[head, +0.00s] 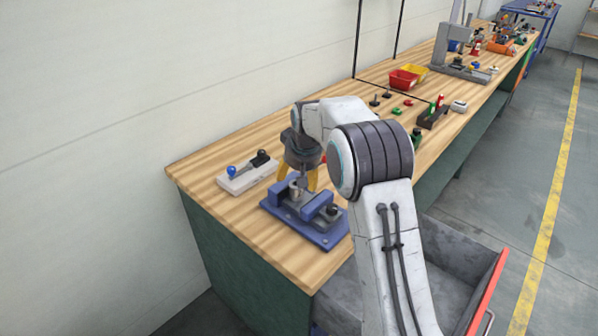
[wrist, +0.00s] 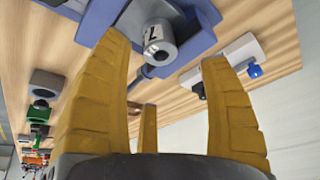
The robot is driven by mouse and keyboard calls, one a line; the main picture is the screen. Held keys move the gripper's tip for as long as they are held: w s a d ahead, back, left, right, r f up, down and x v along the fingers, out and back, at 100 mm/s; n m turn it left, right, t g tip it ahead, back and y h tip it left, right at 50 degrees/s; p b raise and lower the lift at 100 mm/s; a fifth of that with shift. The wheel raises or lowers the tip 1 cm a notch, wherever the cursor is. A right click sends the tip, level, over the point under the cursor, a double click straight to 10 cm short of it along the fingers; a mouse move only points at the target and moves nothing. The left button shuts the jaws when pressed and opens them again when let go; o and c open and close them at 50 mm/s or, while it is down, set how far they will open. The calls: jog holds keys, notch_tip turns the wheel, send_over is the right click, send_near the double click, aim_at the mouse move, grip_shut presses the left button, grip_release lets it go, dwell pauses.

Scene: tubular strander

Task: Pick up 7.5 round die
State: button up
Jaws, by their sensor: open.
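A grey metal cylinder with a hole in its end (wrist: 159,48), marked with a dark "7", stands between the jaws of a blue vise (wrist: 192,42); the rest of its label is not readable. In the head view this round die (head: 295,189) sits in the blue vise (head: 325,237) on the near part of the bench. My gripper (head: 298,181) points down over the vise. Its yellow fingers are spread open in the wrist view (wrist: 165,58), with the die showing beyond and between their tips. The fingers appear empty.
A light block with blue- and black-knobbed tools (head: 246,174) lies left of the vise. Red and yellow bins (head: 404,80) and several small parts stand farther along the wooden bench (head: 205,162). An open grey drawer (head: 452,245) sticks out at the right.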

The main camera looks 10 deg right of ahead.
aim_at(296, 191)
jog(key=shift+p+x, duration=0.45)
jog(key=shift+x, duration=2.7)
jog(key=shift+c, duration=0.5)
jog(key=shift+s, duration=0.1)
jog(key=c, duration=1.3)
jog(key=shift+o, duration=0.2)
jog(key=shift+f, duration=0.1)
